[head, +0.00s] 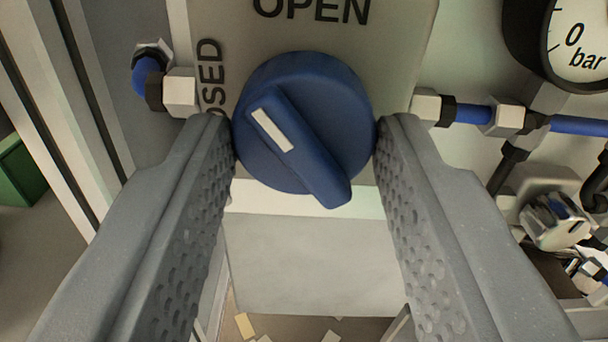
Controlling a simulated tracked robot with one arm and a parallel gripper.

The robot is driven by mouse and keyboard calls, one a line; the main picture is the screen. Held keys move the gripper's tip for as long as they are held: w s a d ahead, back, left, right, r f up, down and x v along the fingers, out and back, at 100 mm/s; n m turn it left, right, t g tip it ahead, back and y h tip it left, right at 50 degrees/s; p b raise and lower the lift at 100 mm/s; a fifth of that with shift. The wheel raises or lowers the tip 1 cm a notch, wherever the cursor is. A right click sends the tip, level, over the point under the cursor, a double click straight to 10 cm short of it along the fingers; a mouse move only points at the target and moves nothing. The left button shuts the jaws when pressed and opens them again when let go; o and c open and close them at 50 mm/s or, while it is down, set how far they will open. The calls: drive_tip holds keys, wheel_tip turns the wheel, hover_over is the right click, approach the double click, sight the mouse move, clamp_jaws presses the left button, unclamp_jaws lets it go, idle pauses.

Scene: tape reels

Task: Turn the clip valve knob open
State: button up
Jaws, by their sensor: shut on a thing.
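The clip valve knob (325,112) is a round blue knob with a raised grip bar and a white pointer mark. It is on a light panel (400,45) with OPEN lettered above it and CLOSED, partly hidden, at its left. The bar slants from upper left to lower right, and the white mark is at its upper-left end, between the two words. My gripper (305,130) is shut on the knob, one grey finger at its left side and one at its right. The fingers hide part of the panel.
A pressure gauge (582,45) is at the upper right. Blue tubes with fittings (470,113) run to the right, and another fitting (180,92) is at the left. A metal part (555,220) is at the right. A green box (18,170) is at the far left.

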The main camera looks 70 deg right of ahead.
drive_tip(key=m, duration=0.2)
drive_tip(key=m+b, duration=0.1)
drive_tip(key=m, duration=0.1)
drive_tip(key=shift+s+d+f, duration=0.2)
drive_tip(key=shift+s, duration=0.05)
drive_tip(key=shift+m+b, duration=0.95)
drive_tip(key=shift+m, duration=0.85)
drive_tip(key=o, duration=1)
drive_tip(key=shift+d, duration=0.1)
drive_tip(key=shift+r, duration=0.1)
drive_tip(key=shift+w, duration=0.1)
drive_tip(key=shift+a, duration=0.3)
